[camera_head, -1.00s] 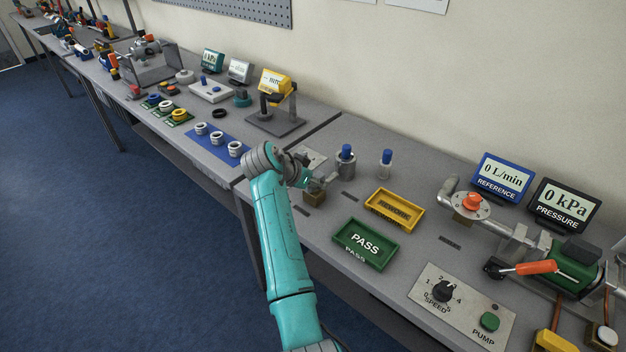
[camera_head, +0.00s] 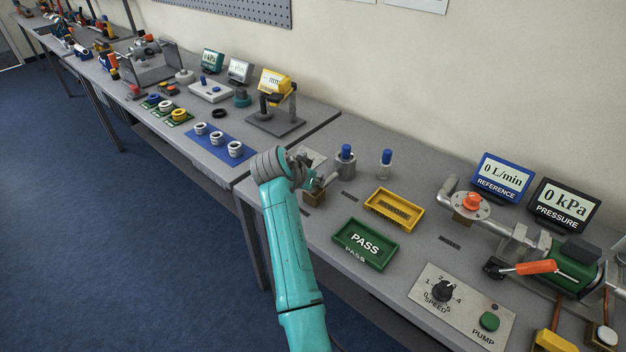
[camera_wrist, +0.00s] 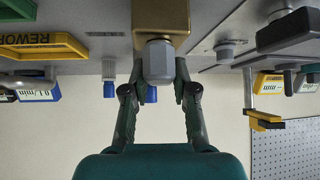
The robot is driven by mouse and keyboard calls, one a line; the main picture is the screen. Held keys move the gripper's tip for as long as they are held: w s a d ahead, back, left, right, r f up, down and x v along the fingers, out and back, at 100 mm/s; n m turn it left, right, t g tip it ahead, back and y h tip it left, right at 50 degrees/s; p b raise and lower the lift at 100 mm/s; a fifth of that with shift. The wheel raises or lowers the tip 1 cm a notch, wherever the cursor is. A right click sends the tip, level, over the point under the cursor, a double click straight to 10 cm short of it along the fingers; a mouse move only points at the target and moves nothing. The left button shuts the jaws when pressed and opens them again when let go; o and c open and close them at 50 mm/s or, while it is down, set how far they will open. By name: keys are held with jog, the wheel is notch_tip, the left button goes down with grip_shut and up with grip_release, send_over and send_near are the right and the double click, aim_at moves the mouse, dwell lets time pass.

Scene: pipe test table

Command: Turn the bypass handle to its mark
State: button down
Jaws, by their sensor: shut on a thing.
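In the wrist view my gripper (camera_wrist: 159,80) has its two dark fingers on either side of a grey hexagonal fitting (camera_wrist: 159,58), shut on it. The fitting sticks out of a brass block (camera_wrist: 161,16). An orange lever handle (camera_head: 536,267) sits on a green-bodied unit (camera_head: 574,268) at the right, well away from my gripper. I cannot tell which part is the bypass handle, and I see no clear mark.
A green PASS tray (camera_head: 344,253) and a yellow REWORK tray (camera_head: 378,216) lie right of my gripper. Blue-topped cylindrical parts (camera_head: 346,158) stand behind it. The pressure display (camera_head: 562,206) reads 0 kPa; the reference display (camera_head: 502,178) reads 0 L/min. A speed panel (camera_head: 452,318) is near the front.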

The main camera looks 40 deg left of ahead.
jog(key=n+y, duration=0.1)
jog(key=n, duration=0.1)
jog(key=n+g+y, duration=0.1)
jog(key=n+y, duration=0.1)
jog(key=shift+w+d, duration=0.1)
jog(key=shift+d, duration=0.1)
jog(key=n+g+y, duration=0.1)
jog(key=n+y, duration=0.1)
jog(key=n, duration=0.2)
jog(key=shift+g+y, duration=0.3)
jog(key=shift+g, duration=0.1)
jog(key=n+g+y, duration=0.1)
jog(key=n, duration=0.1)
jog(key=n+g+y, duration=0.1)
jog(key=n+g, duration=0.1)
jog(key=n, duration=0.1)
jog(key=shift+w+d, duration=0.1)
jog(key=shift+w, duration=0.05)
jog(key=shift+n+g+y, duration=0.3)
jog(key=shift+n+g, duration=0.8)
jog(key=shift+n, duration=0.3)
jog(key=shift+f+n+g, duration=0.1)
jog(key=shift+n+g, duration=0.2)
jog(key=c, duration=0.9)
grip_release()
